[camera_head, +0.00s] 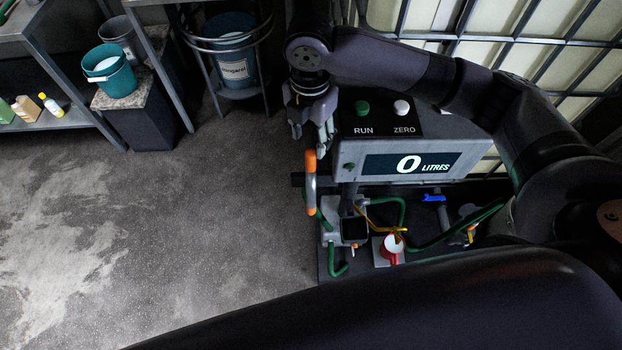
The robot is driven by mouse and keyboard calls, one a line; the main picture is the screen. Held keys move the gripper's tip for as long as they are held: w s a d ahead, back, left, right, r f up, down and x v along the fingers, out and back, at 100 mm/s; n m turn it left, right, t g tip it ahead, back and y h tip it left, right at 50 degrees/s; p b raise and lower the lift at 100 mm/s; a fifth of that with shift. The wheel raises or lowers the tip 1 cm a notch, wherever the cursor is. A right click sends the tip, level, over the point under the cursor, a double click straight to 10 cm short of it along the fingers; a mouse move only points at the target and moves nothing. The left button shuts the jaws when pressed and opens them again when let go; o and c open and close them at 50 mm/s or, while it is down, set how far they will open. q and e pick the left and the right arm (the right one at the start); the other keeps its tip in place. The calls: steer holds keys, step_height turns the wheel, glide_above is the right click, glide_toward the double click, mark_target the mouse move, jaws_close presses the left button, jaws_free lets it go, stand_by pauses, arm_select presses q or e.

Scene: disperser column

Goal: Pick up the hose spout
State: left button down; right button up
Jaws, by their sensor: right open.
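A thin amber bent tube (385,229), which looks like the hose spout, reaches over a red and white cup (391,249) at the lower middle. Green hose (400,212) runs close to it. My right gripper (322,142) is open, pointing down beside the left edge of the grey control box (430,147). It is above and to the left of the amber tube, well apart from it. My left gripper is not in view.
The box reads 0 litres and has a green RUN button (362,108) and a white ZERO button (402,108). A blue valve lever (433,198) sits below it. A metal grid stands behind. Buckets (110,72) stand back left. The floor at left is clear.

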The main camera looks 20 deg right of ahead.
mark_target(310, 153)
step_height(310, 153, down, 8)
steer(key=shift+f+p, duration=0.1)
steer(key=shift+p, duration=0.55)
steer(key=shift+c, duration=0.5)
jaws_close()
steer(key=shift+w, duration=0.1)
